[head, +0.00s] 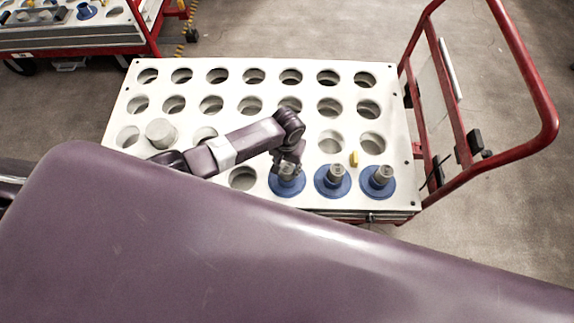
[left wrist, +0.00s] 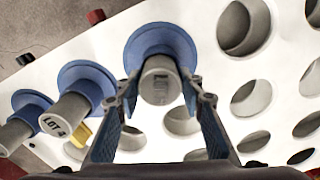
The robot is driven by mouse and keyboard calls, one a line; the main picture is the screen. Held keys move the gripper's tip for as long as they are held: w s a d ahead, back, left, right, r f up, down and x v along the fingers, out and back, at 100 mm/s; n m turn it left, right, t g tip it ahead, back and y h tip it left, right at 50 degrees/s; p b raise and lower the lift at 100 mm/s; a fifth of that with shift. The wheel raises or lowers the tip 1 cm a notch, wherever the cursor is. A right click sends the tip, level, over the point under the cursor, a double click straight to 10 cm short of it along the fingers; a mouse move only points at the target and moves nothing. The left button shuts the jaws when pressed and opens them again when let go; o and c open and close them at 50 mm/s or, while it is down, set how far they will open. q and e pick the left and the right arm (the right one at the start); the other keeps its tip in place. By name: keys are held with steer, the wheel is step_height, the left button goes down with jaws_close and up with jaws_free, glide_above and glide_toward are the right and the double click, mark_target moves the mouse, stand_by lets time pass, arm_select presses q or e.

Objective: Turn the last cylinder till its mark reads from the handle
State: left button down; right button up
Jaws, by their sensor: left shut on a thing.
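Three grey cylinders with blue flanges stand in the front row of the white holed board (head: 232,88). My left gripper (head: 288,168) is at the leftmost cylinder (head: 286,186). The middle cylinder (head: 332,181) shows "LOT 4" in the left wrist view (left wrist: 70,112). The right cylinder (head: 378,181) has a mark too small to read. The red handle (head: 545,110) is at the cart's right end. My right gripper is out of view.
A small yellow piece (head: 353,158) lies on the board behind the cylinders. A plain grey cylinder (head: 160,132) stands at the left. Most other holes are empty. Another red cart (head: 100,48) is at the upper left. My purple body covers the foreground.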

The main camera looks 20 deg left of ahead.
arm_select(q)
steer(key=shift+w+n, duration=0.1)
steer(key=shift+n, duration=0.4)
steer(key=shift+d+r+n+p, duration=0.1)
steer(key=shift+r+n+p, duration=0.05)
steer(key=shift+n+p, duration=1.05)
steer(key=shift+n, duration=0.3)
steer(key=c, duration=1.2)
jaws_free()
steer(key=shift+f, duration=0.2)
